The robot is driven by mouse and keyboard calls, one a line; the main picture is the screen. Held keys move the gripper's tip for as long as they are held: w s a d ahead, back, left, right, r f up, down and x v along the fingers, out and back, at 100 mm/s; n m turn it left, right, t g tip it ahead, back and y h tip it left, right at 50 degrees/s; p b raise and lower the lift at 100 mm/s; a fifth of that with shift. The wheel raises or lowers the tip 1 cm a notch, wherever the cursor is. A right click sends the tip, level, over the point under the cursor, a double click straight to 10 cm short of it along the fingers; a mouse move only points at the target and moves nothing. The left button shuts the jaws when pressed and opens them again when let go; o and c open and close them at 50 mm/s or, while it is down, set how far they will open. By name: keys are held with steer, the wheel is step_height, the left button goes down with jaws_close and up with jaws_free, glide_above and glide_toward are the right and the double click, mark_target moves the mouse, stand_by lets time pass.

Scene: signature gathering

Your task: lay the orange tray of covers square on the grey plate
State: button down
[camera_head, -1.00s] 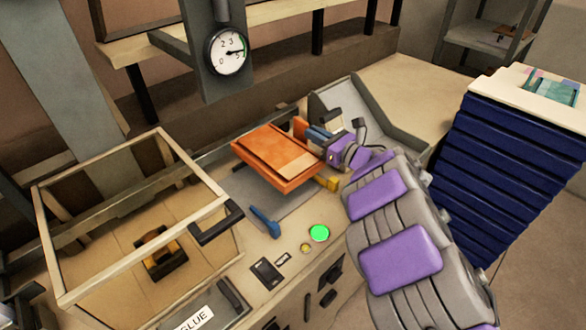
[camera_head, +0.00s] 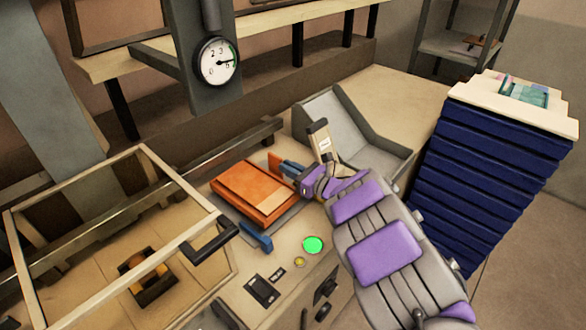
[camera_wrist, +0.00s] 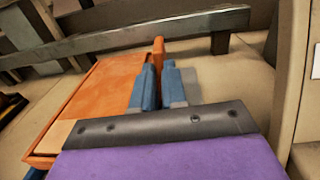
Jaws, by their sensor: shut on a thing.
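The orange tray (camera_head: 238,207) holds flat covers (camera_head: 262,187), orange with a paler tan part. It is low over the grey plate (camera_head: 285,226), which shows only as a strip along its near right side. I cannot tell whether the tray touches the plate or is square on it. My gripper (camera_head: 284,166), purple with blue fingers, is at the tray's right end, shut on its upright orange tab. In the wrist view the blue fingers (camera_wrist: 157,85) close on the tab (camera_wrist: 157,50), and the tray (camera_wrist: 45,147) extends left.
A blue block (camera_head: 258,238) stands at the tray's near corner. A green button (camera_head: 312,245) is on the bench front. A wooden frame (camera_head: 107,285) is at left, a grey chute (camera_head: 350,128) behind my arm. A gauge (camera_head: 217,62) hangs above. A dark blue stack (camera_head: 490,175) stands right.

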steer(key=shift+a+f, duration=0.3)
steer(key=shift+a, duration=0.2)
steer(key=shift+d+b, duration=0.65)
steer(key=shift+d, duration=0.55)
steer(key=shift+w+a+f+b, duration=0.15)
steer(key=shift+a+f+b, duration=0.25)
steer(key=shift+a, duration=0.1)
steer(key=c, duration=1.2)
jaws_free()
steer(key=shift+d+r, duration=0.15)
steer(key=shift+o, duration=0.2)
steer(key=shift+r, duration=0.1)
